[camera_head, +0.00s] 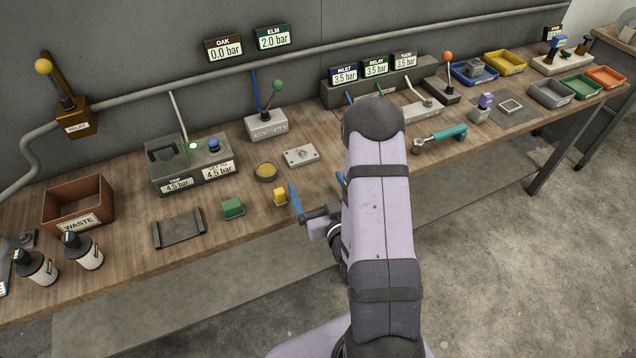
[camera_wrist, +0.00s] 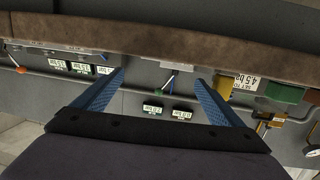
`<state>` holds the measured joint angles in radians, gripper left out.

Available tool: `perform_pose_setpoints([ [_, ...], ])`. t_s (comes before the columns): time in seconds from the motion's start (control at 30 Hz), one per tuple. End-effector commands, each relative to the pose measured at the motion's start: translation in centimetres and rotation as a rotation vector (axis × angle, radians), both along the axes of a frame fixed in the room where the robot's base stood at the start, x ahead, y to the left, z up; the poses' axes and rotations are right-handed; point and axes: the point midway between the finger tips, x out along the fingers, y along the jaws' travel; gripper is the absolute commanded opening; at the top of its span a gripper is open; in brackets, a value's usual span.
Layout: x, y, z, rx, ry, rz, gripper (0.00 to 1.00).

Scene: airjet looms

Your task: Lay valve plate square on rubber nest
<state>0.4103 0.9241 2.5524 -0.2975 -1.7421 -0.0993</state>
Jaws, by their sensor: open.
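A light grey metal plate with holes (camera_head: 300,155), which looks like the valve plate, lies flat on the wooden bench near its middle. A dark, flat tray with raised side edges (camera_head: 178,229), which looks like the rubber nest, lies empty near the bench's front edge, left of the plate. My gripper (camera_head: 316,182) is at the front edge of the bench, to the right of and nearer than the plate. Its blue fingers are apart with nothing between them. The wrist view also shows the open fingers (camera_wrist: 160,78); I cannot make out the plate there.
A green block (camera_head: 233,208), a yellow block (camera_head: 280,197) and a round brass-coloured dish (camera_head: 265,171) stand between nest and plate. A grey valve box with displays (camera_head: 190,165) stands behind the nest. A brown waste bin (camera_head: 78,205) and two bottles are at left.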

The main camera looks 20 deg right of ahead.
Motion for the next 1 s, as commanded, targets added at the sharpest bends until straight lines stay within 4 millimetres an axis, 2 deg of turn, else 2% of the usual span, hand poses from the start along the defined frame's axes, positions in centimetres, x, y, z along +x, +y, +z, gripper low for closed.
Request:
perform_pose_setpoints([
  [0.03, 0.0, 0.0, 0.0, 0.0, 0.0, 0.0, 0.87],
  [0.1, 0.0, 0.0, 0.0, 0.0, 0.0, 0.0, 0.7],
  [0.13, 0.0, 0.0, 0.0, 0.0, 0.0, 0.0, 0.69],
  [0.57, 0.4, -0.5, 0.1, -0.014, 0.011, -0.01, 0.69],
  [0.67, 1.2, -1.9, 0.2, -0.042, 0.037, -0.037, 0.69],
  [0.77, 2.5, -4.1, 0.5, -0.083, 0.083, -0.079, 0.69],
  [1.0, 6.1, -11.4, 1.8, -0.121, 0.238, -0.235, 0.69],
])
